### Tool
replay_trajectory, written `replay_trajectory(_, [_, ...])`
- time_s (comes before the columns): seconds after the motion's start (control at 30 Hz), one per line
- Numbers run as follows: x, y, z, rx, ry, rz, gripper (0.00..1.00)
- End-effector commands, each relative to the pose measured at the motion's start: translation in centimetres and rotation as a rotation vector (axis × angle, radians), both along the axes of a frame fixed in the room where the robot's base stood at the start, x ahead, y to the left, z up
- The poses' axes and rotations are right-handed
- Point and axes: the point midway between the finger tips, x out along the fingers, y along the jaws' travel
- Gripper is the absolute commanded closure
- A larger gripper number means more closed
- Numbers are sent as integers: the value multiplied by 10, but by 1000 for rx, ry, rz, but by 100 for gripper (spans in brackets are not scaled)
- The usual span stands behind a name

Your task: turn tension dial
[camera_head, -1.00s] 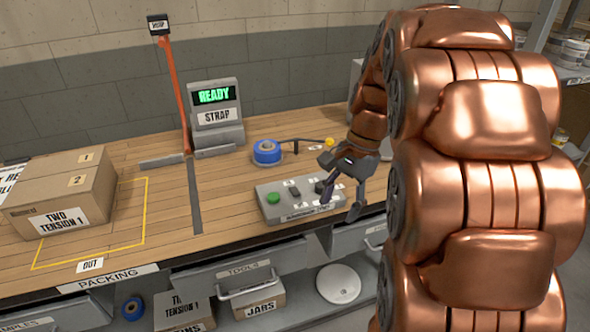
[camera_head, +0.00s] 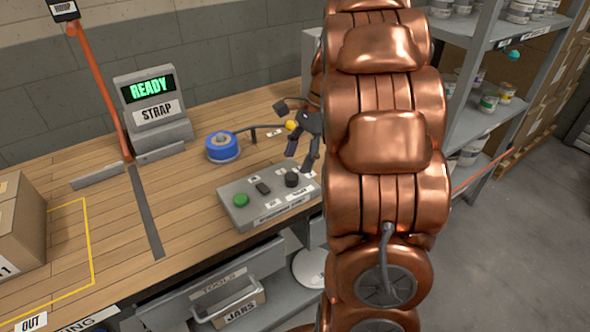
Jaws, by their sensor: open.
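A grey control box (camera_head: 240,215) sits near the front edge of the wooden bench. On its top are a green button (camera_head: 241,200), a small dark switch (camera_head: 263,188) and a round black dial (camera_head: 292,180) at the right end. Small labels are beside them, too small to read. My gripper (camera_head: 304,160) is open and empty, its dark fingers pointing down just above and behind the black dial. I cannot tell whether a fingertip touches it. My copper arm hides the bench to the right of the box.
A strap machine (camera_head: 152,110) with a READY display stands behind, beside an orange upright bar (camera_head: 98,85). A blue strap roll (camera_head: 222,147) lies behind the box. A cardboard box (camera_head: 20,225) is at the left. A shelf unit with cans (camera_head: 488,102) stands at the right.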

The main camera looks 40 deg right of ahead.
Motion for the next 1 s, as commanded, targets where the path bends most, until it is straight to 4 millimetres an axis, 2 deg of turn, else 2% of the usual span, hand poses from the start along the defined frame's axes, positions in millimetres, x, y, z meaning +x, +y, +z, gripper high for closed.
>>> replay_trajectory(0.33, [1, 15, -38, 0, -1, 0, 41])
replay_trajectory(0.7, [1, 16, -44, -2, -2, -2, 42])
replay_trajectory(1.0, [1, 16, -44, -2, -2, -2, 73])
